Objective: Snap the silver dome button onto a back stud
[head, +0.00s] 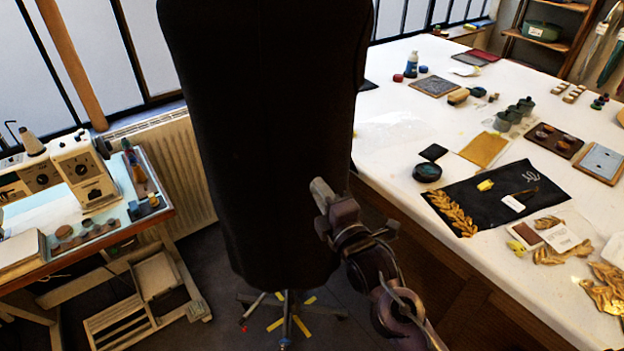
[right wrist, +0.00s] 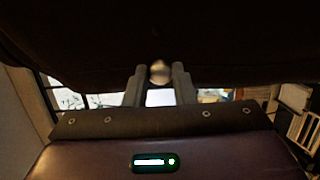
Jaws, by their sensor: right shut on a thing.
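My right gripper (head: 322,192) is at the lower right part of the dark garment (head: 262,120) on the dress form, close to the cloth. In the right wrist view my right gripper (right wrist: 159,75) is shut on the silver dome button (right wrist: 160,72), a small round shiny piece between the fingertips. The dark cloth (right wrist: 215,50) fills the top of that view, just beyond the button. I cannot tell whether the button touches it. The back studs cannot be made out against the dark cloth. My left gripper is not in view.
The white table (head: 400,125) at the right holds trays, a black cloth (head: 490,200) with gold leaf trim, and small tools. A sewing machine (head: 85,170) stands on a side table at the left. The dress form's stand (head: 287,318) has several feet on the floor.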

